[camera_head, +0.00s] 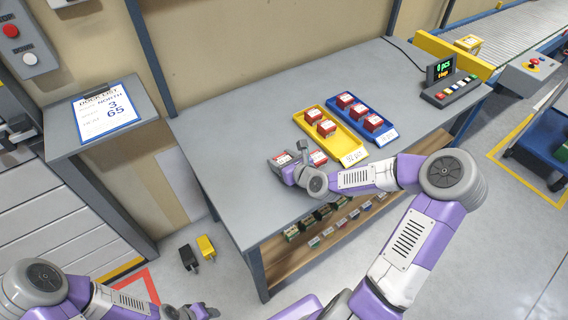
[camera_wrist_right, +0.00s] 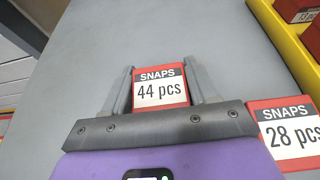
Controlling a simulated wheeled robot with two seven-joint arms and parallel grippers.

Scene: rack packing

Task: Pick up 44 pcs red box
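The red box labelled "SNAPS 44 pcs" (camera_wrist_right: 160,90) stands on the grey table between the two fingers of my right gripper (camera_wrist_right: 158,78). The fingers are open, one on each side of the box, with narrow gaps beside it.
A yellow tray (camera_head: 343,144) and a blue tray (camera_head: 378,115) with red boxes lie behind and right of my right gripper. A display with buttons (camera_head: 449,85) stands at the table's right end. The table's left part is clear. A shelf (camera_head: 310,234) below holds small boxes.

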